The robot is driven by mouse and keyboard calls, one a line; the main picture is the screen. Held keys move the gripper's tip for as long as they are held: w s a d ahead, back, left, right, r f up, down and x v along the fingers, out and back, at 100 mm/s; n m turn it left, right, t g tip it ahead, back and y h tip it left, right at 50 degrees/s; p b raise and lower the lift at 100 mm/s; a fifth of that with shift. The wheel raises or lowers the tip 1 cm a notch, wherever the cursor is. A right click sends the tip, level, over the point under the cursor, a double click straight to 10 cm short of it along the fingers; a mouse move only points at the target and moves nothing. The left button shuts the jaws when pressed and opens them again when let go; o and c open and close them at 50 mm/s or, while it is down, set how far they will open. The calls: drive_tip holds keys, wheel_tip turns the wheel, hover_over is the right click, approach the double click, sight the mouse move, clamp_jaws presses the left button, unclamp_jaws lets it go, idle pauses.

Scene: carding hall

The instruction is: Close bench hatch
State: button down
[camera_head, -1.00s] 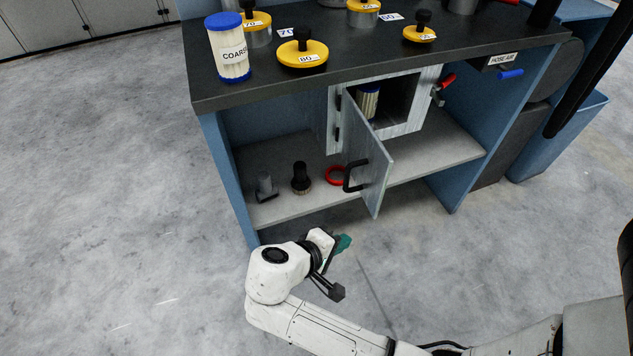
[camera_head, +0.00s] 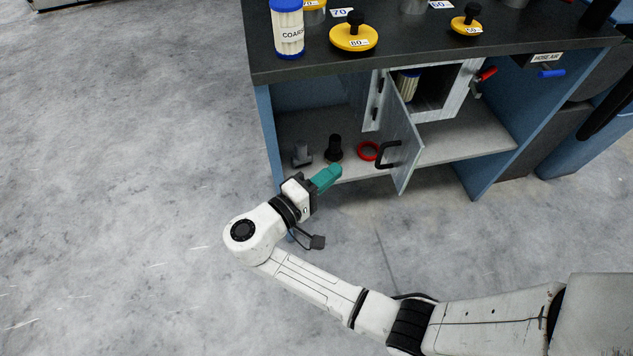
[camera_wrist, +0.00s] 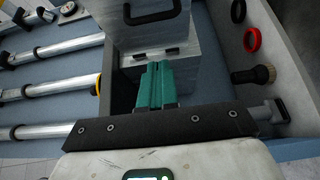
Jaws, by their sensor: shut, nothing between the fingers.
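The bench hatch is a grey metal door (camera_head: 403,150) with a black handle (camera_head: 388,154), standing open and swung out from its metal frame (camera_head: 447,100) under the bench top. A pleated filter (camera_head: 408,84) is partly visible inside the opening. My gripper (camera_head: 330,176) has teal fingers pressed together, empty, in front of the lower shelf and left of the door. In the wrist view the closed fingers (camera_wrist: 156,84) point toward the door, and its handle (camera_wrist: 152,12) shows at the top. I see no contact with the door.
On the lower shelf (camera_head: 470,140) are a red ring (camera_head: 369,151), a black-handled tool (camera_head: 335,147) and a grey fitting (camera_head: 302,154). A red lever (camera_head: 487,74) is right of the frame. A COARSE filter (camera_head: 288,30) and yellow lids stand on the bench top. Floor left is clear.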

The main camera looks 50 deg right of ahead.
drive_tip(key=s+d, duration=0.3)
drive_tip(key=d, duration=0.4)
drive_tip(key=shift+s, duration=0.15)
drive_tip(key=shift+s+p, duration=0.15)
drive_tip(key=shift+p, duration=0.15)
